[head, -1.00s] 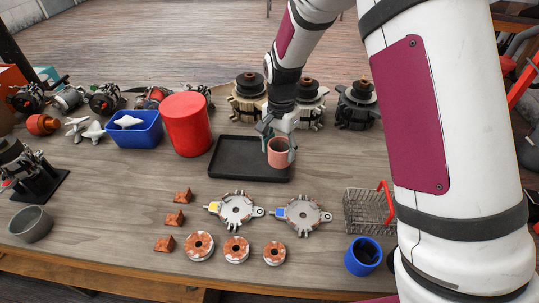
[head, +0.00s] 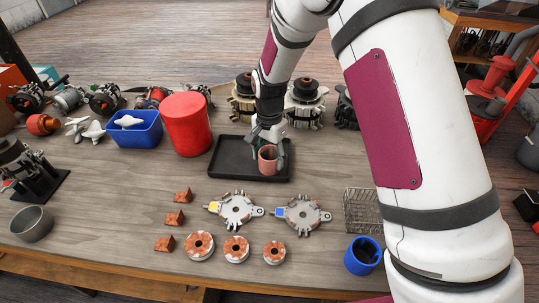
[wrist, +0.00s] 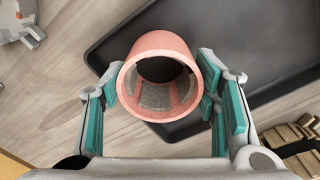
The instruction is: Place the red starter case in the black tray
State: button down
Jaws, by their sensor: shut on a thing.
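The red starter case (head: 267,161) is a dull pinkish-red open cylinder. It also shows in the wrist view (wrist: 141,54), its open end facing the camera and grey patches on its inner wall. My gripper (head: 269,150) is shut on it, with teal finger pads on either side in the wrist view (wrist: 158,90). The black tray (head: 230,160) is a shallow rectangle near the middle of the table. In the head view the case is over the tray's right half. I cannot tell whether it touches the tray floor. The tray looks empty.
A large red canister (head: 187,125) and a blue bin (head: 135,131) stand left of the tray. Stators (head: 304,105) stand behind it. Alternator plates (head: 237,209), a wire basket (head: 361,211) and a blue cup (head: 363,256) lie in front.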

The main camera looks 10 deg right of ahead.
jog(key=c, duration=0.6)
grip_release()
notch_tip(320, 180, up, 12)
jog(key=s+d+r+n+t, duration=0.1)
jog(key=s+d+r, duration=0.2)
jog(key=s+r, duration=0.15)
jog(key=s+d+r+n, duration=0.1)
jog(key=s+d+r, duration=0.15)
jog(key=r, duration=0.25)
jog(key=s+d+r+n, duration=0.1)
jog(key=s+d+n, duration=0.1)
jog(key=s, duration=0.6)
jog(key=s+d+r+n+t, duration=0.1)
jog(key=s+d+r+n, duration=0.1)
jog(key=s, duration=0.7)
jog(key=s+d+r+n+t, duration=0.1)
jog(key=s+d+r+n, duration=0.1)
jog(key=s, duration=0.6)
jog(key=shift+s+d+n, duration=0.25)
jog(key=shift+d+n, duration=0.25)
jog(key=shift+d, duration=0.5)
